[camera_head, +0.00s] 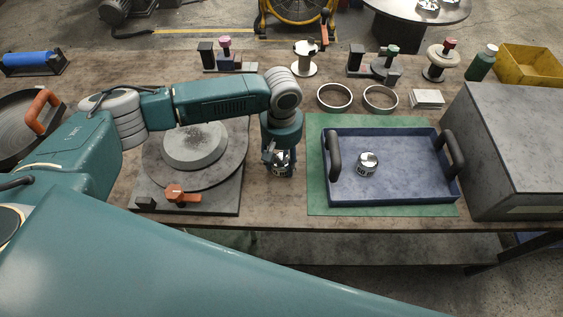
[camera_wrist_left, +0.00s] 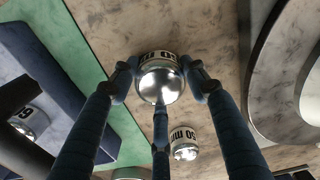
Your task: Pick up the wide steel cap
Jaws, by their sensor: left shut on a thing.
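A short steel cap with a pale printed band (camera_wrist_left: 162,82) is between the fingers of my left gripper (camera_wrist_left: 160,88), which is shut on it. In the head view my left gripper (camera_head: 282,151) points down over the bare table between the turntable and the tray, with the held cap (camera_head: 283,170) at its fingertips. A second banded steel cap (camera_wrist_left: 185,150) shows beyond it in the left wrist view. Another steel cap (camera_head: 367,164) stands in the blue tray and also shows in the left wrist view (camera_wrist_left: 28,122). I cannot tell the gap under the held cap. My right gripper is not in view.
The blue tray (camera_head: 415,198) with dark handles sits on a green mat (camera_head: 316,200) to the right. A grey turntable (camera_head: 160,172) is on the left. Two steel rings (camera_head: 334,109) (camera_head: 380,111) lie behind the tray. A grey box (camera_head: 520,150) bounds the right side.

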